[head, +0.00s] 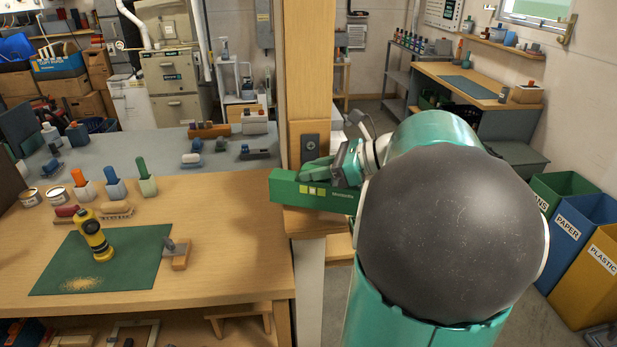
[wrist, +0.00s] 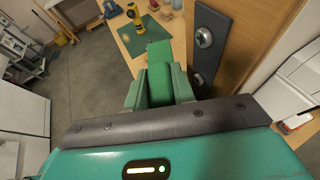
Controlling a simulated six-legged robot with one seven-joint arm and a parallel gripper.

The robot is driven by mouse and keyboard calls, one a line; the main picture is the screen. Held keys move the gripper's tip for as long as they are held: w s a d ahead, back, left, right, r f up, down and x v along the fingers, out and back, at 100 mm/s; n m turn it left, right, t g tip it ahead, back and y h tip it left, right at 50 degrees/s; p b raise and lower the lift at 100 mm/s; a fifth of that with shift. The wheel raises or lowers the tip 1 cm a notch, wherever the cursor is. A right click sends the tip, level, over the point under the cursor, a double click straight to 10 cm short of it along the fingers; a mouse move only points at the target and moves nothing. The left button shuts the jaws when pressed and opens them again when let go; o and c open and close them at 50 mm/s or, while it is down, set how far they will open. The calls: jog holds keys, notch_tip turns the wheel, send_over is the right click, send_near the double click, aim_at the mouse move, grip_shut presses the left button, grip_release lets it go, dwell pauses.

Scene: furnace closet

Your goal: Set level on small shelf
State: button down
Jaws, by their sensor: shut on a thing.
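The green level (head: 285,188) is held roughly horizontal in front of the wooden post, its left end near the workbench's right edge. My gripper (head: 325,172) is shut on it; my arm hides what lies farther right. In the wrist view the level (wrist: 160,83) is between the two green fingers of my gripper (wrist: 160,92), its far end pointing away. A small wooden ledge (head: 312,224) on the post shows just below the level and looks like the small shelf. Whether the level touches it I cannot tell.
The post (head: 307,70) with a dark metal plate stands close behind my gripper. Recycling bins (head: 590,240) stand at right.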

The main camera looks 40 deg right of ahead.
jog(key=shift+f, duration=1.15)
jog(key=shift+a, duration=0.1)
jog(key=shift+f, duration=0.15)
jog(key=c, duration=1.2)
grip_release()
jog(key=shift+o, duration=0.2)
